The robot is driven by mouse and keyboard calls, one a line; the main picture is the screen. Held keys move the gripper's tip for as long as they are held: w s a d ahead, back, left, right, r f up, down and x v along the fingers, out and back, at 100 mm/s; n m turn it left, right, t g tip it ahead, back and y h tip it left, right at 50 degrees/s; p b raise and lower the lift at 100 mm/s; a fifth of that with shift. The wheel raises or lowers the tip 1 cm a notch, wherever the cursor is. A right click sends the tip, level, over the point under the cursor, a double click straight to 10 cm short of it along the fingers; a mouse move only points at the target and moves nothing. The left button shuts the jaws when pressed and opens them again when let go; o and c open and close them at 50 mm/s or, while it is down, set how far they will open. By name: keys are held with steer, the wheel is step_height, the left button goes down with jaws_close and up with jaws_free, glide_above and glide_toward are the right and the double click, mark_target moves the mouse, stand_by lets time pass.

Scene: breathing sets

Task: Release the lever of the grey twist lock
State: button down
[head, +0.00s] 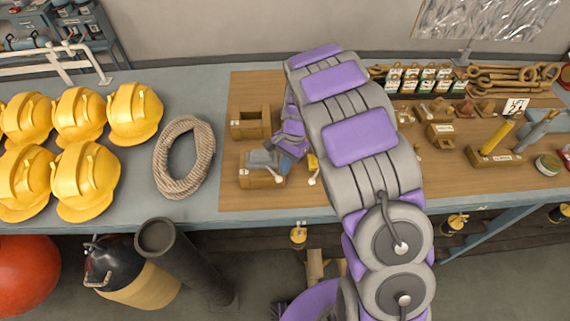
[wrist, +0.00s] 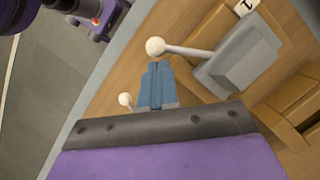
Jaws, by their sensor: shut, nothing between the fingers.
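The grey twist lock (wrist: 240,62) sits on a wooden block in the wrist view. Its pale lever runs left to a white ball knob (wrist: 155,47). My gripper also shows beside the lock in the head view (head: 289,163).
A second white ball knob (wrist: 125,99) is left of my fingers. An open wooden box (head: 250,122) stands behind the lock. A rope coil (head: 184,157) and yellow helmets (head: 80,120) are to the left. Tools and small parts crowd the board's right side.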

steer(key=shift+s, duration=0.1)
steer(key=shift+s+a+r+m+t+y+p, duration=0.1)
steer(key=shift+s+a+m+t+y+p, duration=0.05)
steer(key=shift+s+a+m+p, duration=0.45)
steer(key=shift+s+a+r+m+t+y+p, duration=0.15)
steer(key=shift+s+a+m+p, duration=0.2)
steer(key=shift+m, duration=0.45)
steer(key=a+m+t+p, duration=0.2)
steer(key=a+m+p, duration=0.6)
steer(key=m, duration=0.1)
steer(key=shift+s+f+m+t, duration=0.2)
steer(key=shift+s+m+t, duration=0.2)
steer(key=shift+s, duration=0.05)
steer(key=shift+d, duration=0.1)
